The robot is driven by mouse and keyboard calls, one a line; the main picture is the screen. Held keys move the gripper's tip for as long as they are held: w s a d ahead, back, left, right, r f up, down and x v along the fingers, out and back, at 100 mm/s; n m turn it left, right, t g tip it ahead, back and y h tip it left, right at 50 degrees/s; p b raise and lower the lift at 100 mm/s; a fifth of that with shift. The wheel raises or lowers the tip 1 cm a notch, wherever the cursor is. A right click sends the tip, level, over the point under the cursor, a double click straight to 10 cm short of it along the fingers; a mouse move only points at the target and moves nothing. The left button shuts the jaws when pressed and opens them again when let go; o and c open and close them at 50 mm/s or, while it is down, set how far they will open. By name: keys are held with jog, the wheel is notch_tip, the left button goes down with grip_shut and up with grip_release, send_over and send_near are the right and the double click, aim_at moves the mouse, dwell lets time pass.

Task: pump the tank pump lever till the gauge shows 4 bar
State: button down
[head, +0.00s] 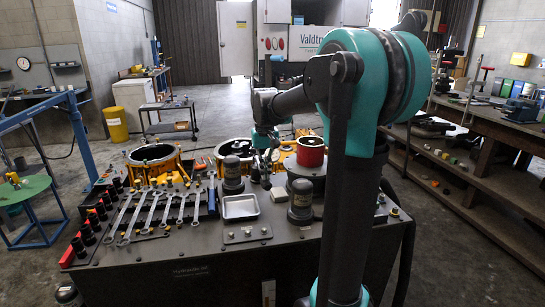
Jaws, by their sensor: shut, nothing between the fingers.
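A dark tank bench marked like "Hydraulic oil" (190,271) stands in front of me. My arm reaches over it from the right, bent down at the wrist. My gripper (266,158) is small and dark, low over the far side of the bench, left of a red-topped round drum (310,151). It is shut and holds nothing that I can make out.
Several wrenches (163,208) and black sockets (88,232) lie on the bench's left. A metal tray (240,206) and dark capped cylinders (300,199) stand near the middle. A blue hoist frame (78,135) is at left, a wooden workbench (480,125) at right. Open floor lies behind.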

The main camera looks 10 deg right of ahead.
jog(key=shift+r, duration=2.85)
jog(key=shift+f, duration=4)
jog(key=shift+r, duration=4)
jog(key=shift+f, duration=0.1)
